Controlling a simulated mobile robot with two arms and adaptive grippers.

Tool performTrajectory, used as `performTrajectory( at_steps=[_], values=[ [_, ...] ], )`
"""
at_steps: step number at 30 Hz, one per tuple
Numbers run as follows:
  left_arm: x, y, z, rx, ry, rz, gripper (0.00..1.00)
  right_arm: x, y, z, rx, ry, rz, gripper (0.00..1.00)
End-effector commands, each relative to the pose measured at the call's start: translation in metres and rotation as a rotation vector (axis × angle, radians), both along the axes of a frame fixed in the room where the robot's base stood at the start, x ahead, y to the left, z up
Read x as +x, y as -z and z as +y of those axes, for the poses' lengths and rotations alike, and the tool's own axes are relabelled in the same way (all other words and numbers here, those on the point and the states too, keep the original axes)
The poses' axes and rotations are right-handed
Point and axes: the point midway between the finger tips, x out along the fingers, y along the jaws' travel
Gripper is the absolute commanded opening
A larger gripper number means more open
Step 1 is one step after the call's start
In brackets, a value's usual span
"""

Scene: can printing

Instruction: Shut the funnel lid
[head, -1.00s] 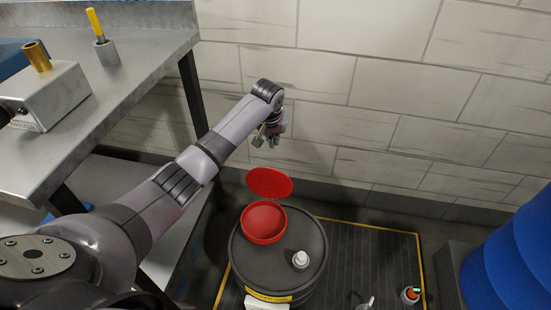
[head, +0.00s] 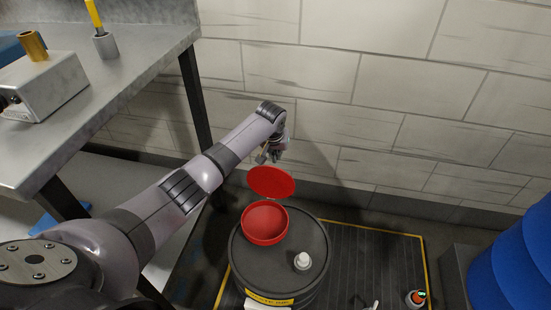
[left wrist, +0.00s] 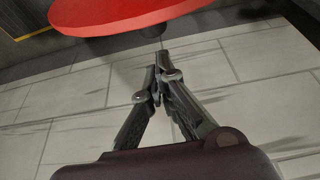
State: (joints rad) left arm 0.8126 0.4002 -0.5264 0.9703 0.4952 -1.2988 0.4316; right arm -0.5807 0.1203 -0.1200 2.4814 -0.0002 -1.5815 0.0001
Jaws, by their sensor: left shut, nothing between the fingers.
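The red funnel (head: 265,226) sits on top of the dark drum (head: 249,262). Its round red lid (head: 271,182) stands open, tilted up at the funnel's back edge. The lid also shows large at the top of the left wrist view (left wrist: 120,12). My left gripper (head: 275,157) is just above and behind the lid, on the wall side, pointing down. In the left wrist view its fingers (left wrist: 158,72) are shut and empty, with the lid close beyond the tips. Contact with the lid cannot be told. My right gripper is out of view.
A white cap (head: 302,261) stands on the drum's top beside the funnel. A pale block wall (head: 400,100) is behind. A metal bench (head: 130,62) is at left, blue drums (head: 515,260) at right. An orange-topped item (head: 415,298) is on the dark yellow-edged mat (head: 370,255).

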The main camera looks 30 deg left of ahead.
Motion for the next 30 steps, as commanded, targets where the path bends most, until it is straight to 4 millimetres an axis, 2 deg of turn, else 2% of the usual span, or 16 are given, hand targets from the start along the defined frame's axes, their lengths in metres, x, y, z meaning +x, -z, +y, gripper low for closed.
performTrajectory(
  at_steps=[9,29,30],
  values=[
    [-0.016,0.0,-0.004,0.001,-0.001,0.0,0.0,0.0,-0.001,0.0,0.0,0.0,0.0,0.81],
    [-0.02,-0.002,-0.005,0.006,0.0,-0.018,0.0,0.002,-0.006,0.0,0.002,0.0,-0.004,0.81],
    [-0.021,-0.003,-0.005,0.008,0.001,-0.025,0.0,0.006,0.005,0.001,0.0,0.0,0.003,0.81]
  ],
)
